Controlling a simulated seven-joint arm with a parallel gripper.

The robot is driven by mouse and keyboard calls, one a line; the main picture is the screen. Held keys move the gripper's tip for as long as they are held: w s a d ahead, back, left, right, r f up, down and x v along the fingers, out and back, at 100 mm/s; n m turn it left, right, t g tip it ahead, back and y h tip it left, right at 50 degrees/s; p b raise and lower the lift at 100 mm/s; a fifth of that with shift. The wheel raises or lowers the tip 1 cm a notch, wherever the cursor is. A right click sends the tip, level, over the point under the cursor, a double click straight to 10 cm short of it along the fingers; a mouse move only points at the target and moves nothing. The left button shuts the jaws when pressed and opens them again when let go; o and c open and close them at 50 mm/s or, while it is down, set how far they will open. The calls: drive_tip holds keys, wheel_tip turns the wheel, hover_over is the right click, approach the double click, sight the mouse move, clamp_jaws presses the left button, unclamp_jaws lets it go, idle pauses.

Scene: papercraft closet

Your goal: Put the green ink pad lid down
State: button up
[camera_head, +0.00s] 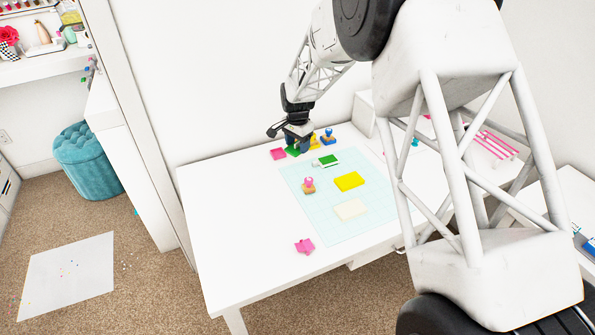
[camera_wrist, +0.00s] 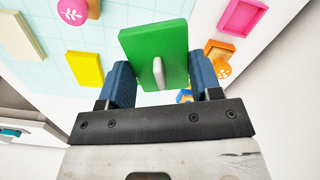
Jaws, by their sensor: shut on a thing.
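The green ink pad lid (camera_wrist: 150,42) is a flat green rectangle with a pale strip, held between the two blue fingers of my gripper (camera_wrist: 158,78) in the wrist view. In the head view my gripper (camera_head: 298,137) is low over the back of the white table, with the green lid (camera_head: 292,152) just under it. I cannot tell whether the lid touches the table. A green ink pad (camera_head: 327,160) with a white edge lies on the pale blue mat (camera_head: 300,205), to the right of my gripper. It is not clearly visible in the wrist view.
A pink lid (camera_head: 278,154) lies left of my gripper. A yellow-orange item (camera_head: 313,143) and a blue stamp (camera_head: 327,136) stand close on its right. A yellow pad (camera_head: 349,181), a pink-topped stamp (camera_head: 308,184) and a cream block (camera_head: 351,209) are on the mat.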

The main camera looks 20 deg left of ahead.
hover_over(297, 171)
drive_tip(key=shift+f, duration=3.1)
drive_tip(key=shift+f, duration=1.9)
drive_tip(key=shift+f, duration=0.15)
drive_tip(key=o, duration=0.9)
wheel_tip(297, 171, up, 12)
drive_tip(key=shift+r, duration=0.15)
